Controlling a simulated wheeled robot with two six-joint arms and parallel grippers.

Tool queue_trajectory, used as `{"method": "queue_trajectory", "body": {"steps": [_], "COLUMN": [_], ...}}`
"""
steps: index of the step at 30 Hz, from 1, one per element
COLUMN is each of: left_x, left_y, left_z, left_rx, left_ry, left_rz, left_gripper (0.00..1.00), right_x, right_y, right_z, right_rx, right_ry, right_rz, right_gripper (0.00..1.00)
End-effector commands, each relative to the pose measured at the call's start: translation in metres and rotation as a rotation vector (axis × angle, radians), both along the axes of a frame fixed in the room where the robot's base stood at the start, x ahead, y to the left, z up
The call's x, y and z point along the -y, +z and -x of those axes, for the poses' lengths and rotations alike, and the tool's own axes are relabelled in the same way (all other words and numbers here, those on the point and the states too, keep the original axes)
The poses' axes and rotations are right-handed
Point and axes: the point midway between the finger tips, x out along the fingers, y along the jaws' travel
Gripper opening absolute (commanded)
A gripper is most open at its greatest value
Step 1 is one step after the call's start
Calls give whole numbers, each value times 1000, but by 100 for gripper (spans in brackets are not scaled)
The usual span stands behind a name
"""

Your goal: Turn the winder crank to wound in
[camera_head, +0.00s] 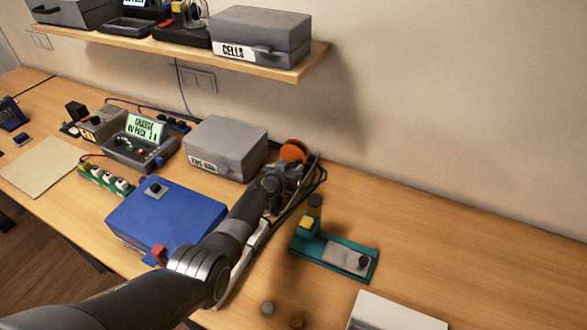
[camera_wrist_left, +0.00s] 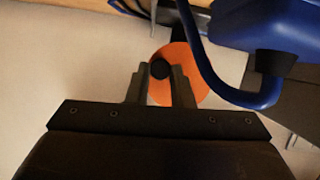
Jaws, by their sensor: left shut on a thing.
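The winder shows as an orange disc (camera_head: 294,150) at the back of the bench, by the wall and right of a grey case. In the left wrist view the orange disc (camera_wrist_left: 190,75) carries a dark round crank knob (camera_wrist_left: 160,69). My left gripper (camera_wrist_left: 161,80) is shut on this knob, with one finger on each side of it. In the head view my left gripper (camera_head: 290,172) reaches in front of the disc, and the arm hides its lower part. My right gripper is not in view.
A grey case (camera_head: 226,148) stands close left of the winder. A blue box (camera_head: 168,216) lies left of my forearm. A teal fixture (camera_head: 336,257) stands to the right. A shelf (camera_head: 290,68) overhangs the back. The bench at far right is clear.

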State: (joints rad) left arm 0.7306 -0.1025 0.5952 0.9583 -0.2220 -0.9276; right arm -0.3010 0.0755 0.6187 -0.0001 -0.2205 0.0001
Motion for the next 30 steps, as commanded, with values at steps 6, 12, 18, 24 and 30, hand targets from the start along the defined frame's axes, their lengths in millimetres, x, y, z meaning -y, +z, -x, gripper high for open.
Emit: {"method": "queue_trajectory", "body": {"steps": [6, 12, 18, 24, 30], "left_x": [1, 0, 0, 0, -1], "left_y": [-2, -5, -7, -8, -11], "left_z": [0, 0, 0, -1, -1], "left_rx": [32, 80, 115, 145, 167], "left_ry": [0, -1, -1, -2, -1], "left_rz": [-75, -190, -275, -346, -401], "left_gripper": [0, 0, 0, 0, 0], "right_x": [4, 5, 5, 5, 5], "right_y": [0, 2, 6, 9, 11], "right_z": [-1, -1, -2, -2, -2], "right_rx": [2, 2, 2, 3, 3], "right_ry": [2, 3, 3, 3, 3], "right_rz": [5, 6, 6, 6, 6], "right_gripper": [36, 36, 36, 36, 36]}}
